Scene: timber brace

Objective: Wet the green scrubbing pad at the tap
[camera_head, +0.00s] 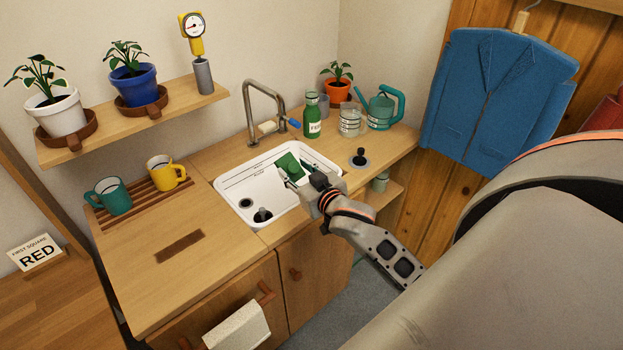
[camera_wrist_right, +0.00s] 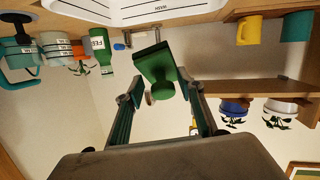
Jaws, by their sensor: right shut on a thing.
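The green scrubbing pad (camera_head: 287,163) is in my right gripper (camera_head: 300,174), over the right part of the white sink (camera_head: 232,179). In the right wrist view the pad (camera_wrist_right: 154,62) has a flat block and a green grip between the fingers of the gripper (camera_wrist_right: 163,93). The grey metal tap (camera_head: 248,108) arches up behind the sink, with a blue-ended lever (camera_head: 294,122) at its right. The pad is in front of and below the tap's arch, apart from it. No running water can be made out. My left gripper is not in view.
A green bottle (camera_head: 312,118), a glass jar (camera_head: 350,122) and a teal watering can (camera_head: 381,108) stand right of the tap. A black plunger-like stopper (camera_head: 359,157) is on the counter. Two mugs stand on the left rack. A shelf with potted plants (camera_head: 135,82) hangs above.

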